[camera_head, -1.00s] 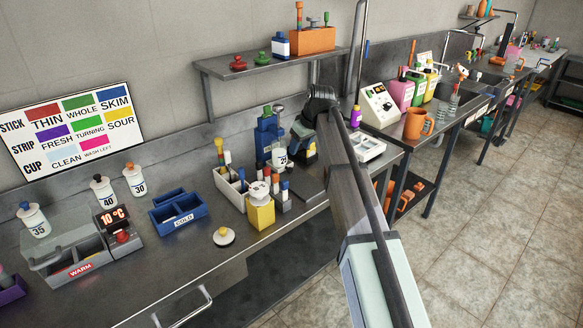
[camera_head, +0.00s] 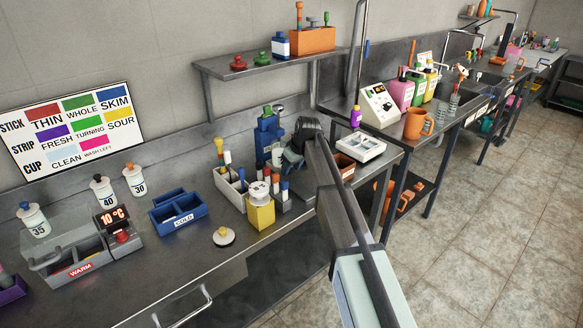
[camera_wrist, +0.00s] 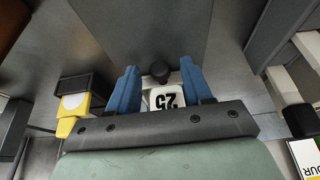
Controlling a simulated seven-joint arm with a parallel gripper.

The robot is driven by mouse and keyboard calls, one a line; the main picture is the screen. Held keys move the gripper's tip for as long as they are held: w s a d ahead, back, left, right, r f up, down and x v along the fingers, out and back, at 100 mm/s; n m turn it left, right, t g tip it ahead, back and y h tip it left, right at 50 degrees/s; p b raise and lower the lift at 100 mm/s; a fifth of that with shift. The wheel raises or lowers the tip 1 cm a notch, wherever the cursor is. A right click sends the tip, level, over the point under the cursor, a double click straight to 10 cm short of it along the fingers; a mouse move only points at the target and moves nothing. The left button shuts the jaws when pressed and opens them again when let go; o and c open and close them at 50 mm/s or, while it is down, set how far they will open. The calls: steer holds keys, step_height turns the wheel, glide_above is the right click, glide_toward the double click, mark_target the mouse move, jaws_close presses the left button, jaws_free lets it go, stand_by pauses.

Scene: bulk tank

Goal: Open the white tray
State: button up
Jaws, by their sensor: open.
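Two white trays show in the head view, and I cannot tell which one is meant. One white tray (camera_head: 364,147) lies flat to the right of my arm, with small compartments. Another white tray (camera_head: 230,190), long and narrow, holds sticks with coloured tops left of my arm. My gripper (camera_wrist: 160,80) shows two blue fingers spread apart in the wrist view. A white piece marked 25 (camera_wrist: 166,98) and a dark knob show between them; contact cannot be told. In the head view the arm's end is near the blue stand (camera_head: 268,136), with the fingers mostly hidden.
A yellow container (camera_head: 261,214) and several small bottles stand left of my arm. A brown bin (camera_head: 344,168) is beside the right white tray. A shelf (camera_head: 270,66) overhangs the bench. The bench front near the white round lid (camera_head: 223,237) is fairly clear.

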steer(key=shift+c, duration=0.5)
jaws_close()
